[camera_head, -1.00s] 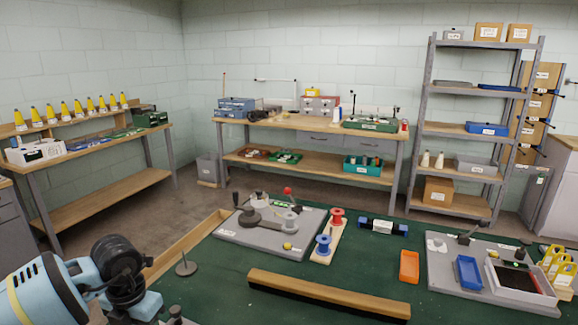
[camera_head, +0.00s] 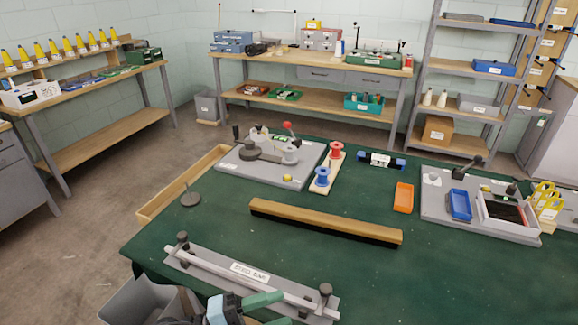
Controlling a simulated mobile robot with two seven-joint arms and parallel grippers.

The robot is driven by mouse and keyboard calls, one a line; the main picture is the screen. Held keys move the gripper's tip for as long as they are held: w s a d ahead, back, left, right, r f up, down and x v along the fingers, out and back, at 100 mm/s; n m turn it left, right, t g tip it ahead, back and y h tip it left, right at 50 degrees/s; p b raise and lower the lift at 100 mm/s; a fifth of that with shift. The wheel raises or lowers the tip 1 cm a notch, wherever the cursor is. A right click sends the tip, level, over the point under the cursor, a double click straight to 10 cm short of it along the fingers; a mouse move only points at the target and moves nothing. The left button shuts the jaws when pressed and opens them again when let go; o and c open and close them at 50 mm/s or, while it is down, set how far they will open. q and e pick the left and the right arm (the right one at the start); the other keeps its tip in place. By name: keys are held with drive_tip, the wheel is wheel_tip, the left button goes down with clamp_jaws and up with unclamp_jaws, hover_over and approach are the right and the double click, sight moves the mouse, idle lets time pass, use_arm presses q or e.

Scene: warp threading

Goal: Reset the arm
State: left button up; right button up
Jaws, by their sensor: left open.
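My left gripper (camera_head: 283,308) is low at the bottom edge of the head view, its two green fingers spread apart and pointing right. It appears empty, and part of it is cut off by the frame edge. It overlaps the near side of a grey plate (camera_head: 205,262) that bears a labelled metal bar (camera_head: 250,273) between dark knobs; whether it touches them I cannot tell. My right gripper is not in view.
A long wooden bar with dark bristles (camera_head: 325,222) lies mid-table. Behind it are a grey board with a crank (camera_head: 225,165), red and blue spools (camera_head: 322,177) and an orange tray (camera_head: 403,197). A grey bin (camera_head: 125,303) stands below the table's left edge. Green cloth at right front is clear.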

use_arm(q)
drive_tip(key=s+a+f+n+t+y, duration=0.3)
drive_tip(key=a+f+n+t+y, duration=0.75)
drive_tip(key=n, duration=0.85)
drive_tip(key=s+a+f+n+g+y, duration=0.3)
drive_tip(key=s+f+n, duration=0.1)
drive_tip(key=s+f, duration=0.3)
drive_tip(key=s+a+f+n+g+y, duration=0.3)
drive_tip(key=s+f+g, duration=0.1)
drive_tip(key=s+f, duration=0.3)
drive_tip(key=shift+s+a+n, duration=0.35)
drive_tip(key=shift+s+n, duration=0.05)
drive_tip(key=shift+s, duration=0.75)
